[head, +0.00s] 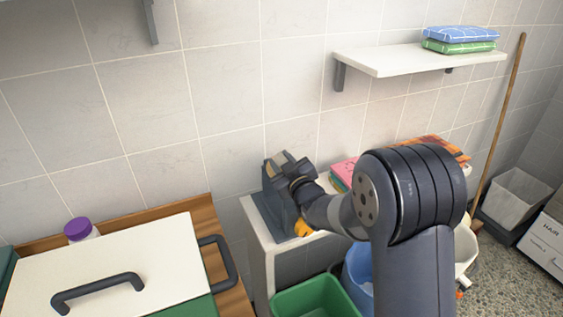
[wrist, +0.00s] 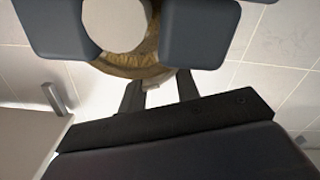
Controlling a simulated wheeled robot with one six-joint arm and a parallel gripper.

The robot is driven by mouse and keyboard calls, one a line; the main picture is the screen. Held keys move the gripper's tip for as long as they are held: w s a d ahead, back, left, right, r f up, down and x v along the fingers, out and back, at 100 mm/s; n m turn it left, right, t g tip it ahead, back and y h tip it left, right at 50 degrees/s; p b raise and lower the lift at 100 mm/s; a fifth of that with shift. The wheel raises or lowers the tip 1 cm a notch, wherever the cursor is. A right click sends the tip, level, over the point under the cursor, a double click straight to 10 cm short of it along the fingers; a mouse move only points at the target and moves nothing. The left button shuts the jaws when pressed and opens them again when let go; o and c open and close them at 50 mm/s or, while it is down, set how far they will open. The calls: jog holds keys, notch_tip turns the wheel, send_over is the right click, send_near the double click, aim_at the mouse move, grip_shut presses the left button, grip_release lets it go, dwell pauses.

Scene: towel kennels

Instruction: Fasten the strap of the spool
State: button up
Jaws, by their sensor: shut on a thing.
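The spool, a tan-brown roll (wrist: 145,58) with a pale round centre, shows at the top of the wrist view between two dark grey blocks (wrist: 205,30). A small pale tab, likely the strap end (wrist: 154,84), sticks out below the roll. My gripper (wrist: 160,86) is just under the roll, its two dark fingers on either side of the tab, shut on it. In the head view, a grey stand with a tan top (head: 280,200) sits on a white cabinet, and my wrist is against its right side. My fingertips and the strap's fastening are hidden there.
The white cabinet (head: 257,238) stands against the tiled wall. A white-lidded box (head: 120,265) is at left, with a purple-capped bottle (head: 78,230) behind it. A green bin (head: 315,298) and a blue bin (head: 358,272) are below. A wall shelf (head: 410,59) holds folded towels.

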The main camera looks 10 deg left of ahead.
jog(key=shift+w+d+f+b, duration=0.1)
jog(key=shift+f+b, duration=0.1)
jog(key=shift+b, duration=0.15)
jog(key=m+b, duration=0.1)
jog(key=m, duration=0.1)
jog(key=b, duration=0.1)
jog(key=shift+w+d+f+m+b, duration=0.25)
jog(key=shift+d+f+m+b, duration=0.05)
jog(key=shift+d+f+m, duration=0.1)
jog(key=shift+w+d+f+m+b, duration=0.15)
jog(key=shift+m+b, duration=0.3)
jog(key=shift+m, duration=0.25)
jog(key=shift+w+d+f+m+b, duration=0.15)
jog(key=shift+m+b, duration=0.25)
jog(key=shift+m, duration=0.3)
jog(key=o, duration=0.9)
jog(key=shift+r, duration=0.1)
jog(key=shift+s+d, duration=0.1)
jog(key=b+v, duration=0.2)
jog(key=v, duration=0.8)
jog(key=shift+s+d, duration=0.15)
jog(key=shift+s, duration=0.1)
